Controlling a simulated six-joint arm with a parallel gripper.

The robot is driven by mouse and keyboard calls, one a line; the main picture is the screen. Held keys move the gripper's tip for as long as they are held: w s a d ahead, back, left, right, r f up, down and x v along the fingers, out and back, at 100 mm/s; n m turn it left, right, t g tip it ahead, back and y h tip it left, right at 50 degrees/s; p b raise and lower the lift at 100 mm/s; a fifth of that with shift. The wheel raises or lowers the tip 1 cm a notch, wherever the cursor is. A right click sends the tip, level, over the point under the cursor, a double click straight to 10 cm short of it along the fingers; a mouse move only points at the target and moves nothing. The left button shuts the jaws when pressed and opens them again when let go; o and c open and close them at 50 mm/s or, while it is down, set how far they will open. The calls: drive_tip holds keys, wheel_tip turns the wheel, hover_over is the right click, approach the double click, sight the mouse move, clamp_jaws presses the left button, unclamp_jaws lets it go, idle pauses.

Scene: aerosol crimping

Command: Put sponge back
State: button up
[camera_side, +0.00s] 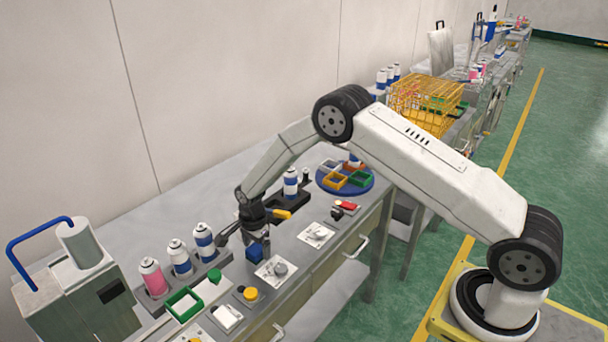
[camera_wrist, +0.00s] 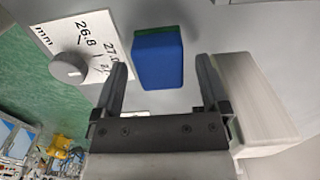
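The sponge is a blue block with a green layer. In the wrist view the sponge (camera_wrist: 158,62) sits in line with the gap between my fingers, just past their tips, with clear space on both sides. In the side view the sponge (camera_side: 254,253) is on the grey bench below my gripper. My gripper (camera_side: 257,236) points down over it; in the wrist view my gripper (camera_wrist: 163,75) has its fingers wide apart, holding nothing.
A dial card (camera_side: 277,269) lies right beside the sponge. Spray cans (camera_side: 179,258) stand in a rack behind the green tray. A yellow-topped button (camera_side: 250,294) lies towards the front. A round blue organiser (camera_side: 346,180) is farther right, beyond another can in a dark holder.

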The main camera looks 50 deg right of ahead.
sight(257, 247)
drive_tip(key=shift+r, duration=0.15)
wheel_tip(257, 247, up, 12)
idle(0.9)
idle(0.3)
drive_tip(key=s+d+r+n+t, duration=0.1)
drive_tip(key=s+r+n, duration=0.2)
drive_tip(key=s+n, duration=0.6)
drive_tip(key=s+d+r+n+t, duration=0.1)
drive_tip(key=s+r+n, duration=0.2)
drive_tip(key=s+n, duration=0.6)
drive_tip(key=shift+s+r+t, duration=0.3)
drive_tip(key=shift+s+r, duration=0.1)
drive_tip(key=shift+s, duration=3.1)
